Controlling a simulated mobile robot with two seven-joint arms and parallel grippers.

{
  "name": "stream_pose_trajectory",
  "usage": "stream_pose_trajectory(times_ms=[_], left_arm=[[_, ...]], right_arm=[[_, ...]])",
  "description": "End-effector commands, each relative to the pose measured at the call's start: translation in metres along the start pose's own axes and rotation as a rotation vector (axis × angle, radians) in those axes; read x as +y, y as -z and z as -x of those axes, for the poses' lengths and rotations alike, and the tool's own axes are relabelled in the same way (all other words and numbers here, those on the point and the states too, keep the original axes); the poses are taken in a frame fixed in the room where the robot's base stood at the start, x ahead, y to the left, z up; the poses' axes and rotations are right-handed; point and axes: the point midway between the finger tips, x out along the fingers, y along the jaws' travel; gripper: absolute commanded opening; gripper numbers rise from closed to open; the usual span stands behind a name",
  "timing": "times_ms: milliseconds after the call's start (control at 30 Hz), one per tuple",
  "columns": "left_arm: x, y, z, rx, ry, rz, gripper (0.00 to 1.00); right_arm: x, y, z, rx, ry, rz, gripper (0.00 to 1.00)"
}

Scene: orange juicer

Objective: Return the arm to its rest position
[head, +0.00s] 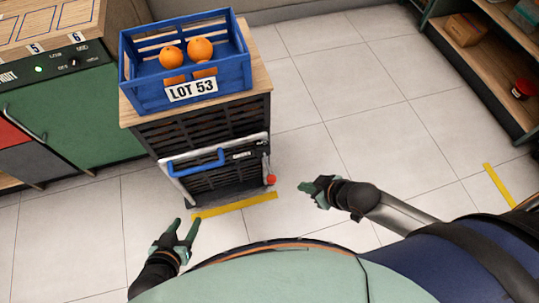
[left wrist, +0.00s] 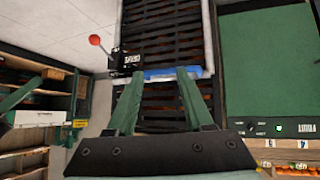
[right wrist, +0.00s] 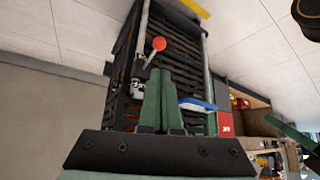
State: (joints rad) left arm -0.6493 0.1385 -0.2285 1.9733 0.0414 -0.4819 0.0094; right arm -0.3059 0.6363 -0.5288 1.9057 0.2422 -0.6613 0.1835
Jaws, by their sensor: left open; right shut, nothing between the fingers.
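My left gripper (head: 187,231) is at the lower left of the head view, open and empty, over the floor in front of the dark slatted cart. In the left wrist view its two green fingers (left wrist: 160,98) stand apart with the slatted cart behind them. My right gripper (head: 304,187) is in the middle of the head view, right of the cart and apart from it. In the right wrist view its green fingers (right wrist: 158,95) are together with nothing between them. Both arms are held out low in front of my body.
The cart (head: 205,150) has a blue handle (head: 195,161) and a red knob (head: 271,180). On its top is a blue crate (head: 237,72) labelled LOT 53 with oranges (head: 200,49). A green cabinet (head: 75,118) stands left, wooden shelves (head: 480,65) at upper right. The tiled floor right of the cart is clear.

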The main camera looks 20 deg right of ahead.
Motion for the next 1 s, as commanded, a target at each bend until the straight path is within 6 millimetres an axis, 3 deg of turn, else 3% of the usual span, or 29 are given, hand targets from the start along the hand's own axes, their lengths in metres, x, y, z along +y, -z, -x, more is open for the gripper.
stream_pose_trajectory(times_ms=[333,600,800,1000], left_arm=[[0.001,0.009,0.006,0.003,0.0,0.0,0.52],[-0.005,0.051,0.047,0.021,0.025,0.001,0.52],[-0.013,0.05,0.067,0.002,0.048,0.009,0.52],[-0.014,0.047,0.068,0.0,0.052,0.011,0.52]], right_arm=[[-0.006,0.008,0.007,0.019,0.003,-0.019,0.0],[-0.032,0.046,0.062,0.153,-0.064,-0.184,0.0],[-0.03,0.043,0.092,0.184,-0.156,-0.266,0.0],[-0.028,0.039,0.096,0.187,-0.178,-0.275,0.0]])
